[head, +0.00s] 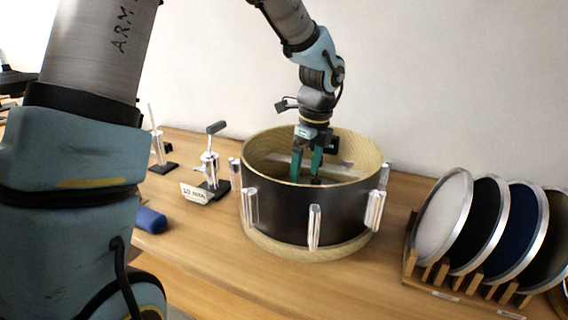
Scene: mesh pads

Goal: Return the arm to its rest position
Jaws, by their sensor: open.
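My gripper (306,176) hangs from my arm in the upper middle of the head view. Its two green fingers point down and reach inside a drum shell (285,217) with a black outside and a pale wooden inside. The fingers are apart, with a gap between them. The fingertips are partly hidden by the shell's near rim, so I cannot tell whether they touch anything. A small dark piece shows by the right fingertip.
A rack (436,275) at the right holds several round pads with silver rims. A lever tool (211,165), a small sign (195,193) and a blue object (150,220) are left of the drum. The wooden table (225,255) is clear in front. A pale wall stands behind.

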